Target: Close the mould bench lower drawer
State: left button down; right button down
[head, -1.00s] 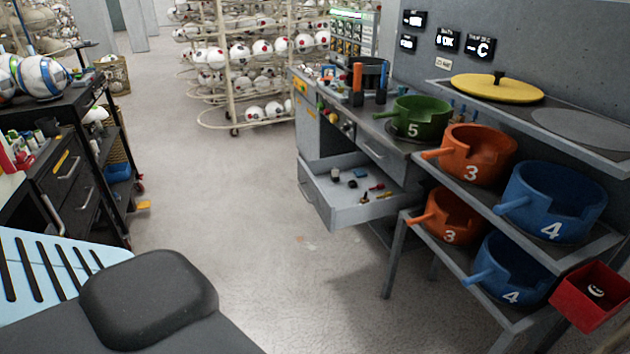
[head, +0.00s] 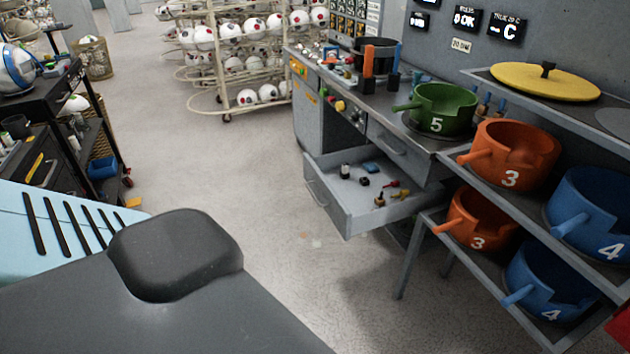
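The mould bench (head: 310,118) stands right of centre against the grey wall. Its lower drawer (head: 347,217) is pulled well out toward the left and front, with a bar handle (head: 316,192) on its front face. Several small items lie inside, including a dark block, a blue piece and red and yellow tools. The upper drawer (head: 392,145) looks shut. Neither of my grippers shows in the head view.
A rack with orange moulds (head: 515,153) and blue moulds (head: 590,220) stands right of the bench. A green mould (head: 443,110) sits on the bench top. A black cart (head: 85,140) stands at the left. The floor (head: 225,170) between is clear. A ball rack (head: 235,60) is behind.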

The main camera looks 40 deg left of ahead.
aim_at(350, 200)
jog(key=i+j, duration=0.1)
jog(key=j, duration=0.35)
jog(key=i+j, duration=0.1)
jog(key=j, duration=0.3)
jog(key=i+j, duration=0.1)
jog(key=j, duration=0.35)
jog(key=i+j, duration=0.1)
jog(key=j, duration=0.3)
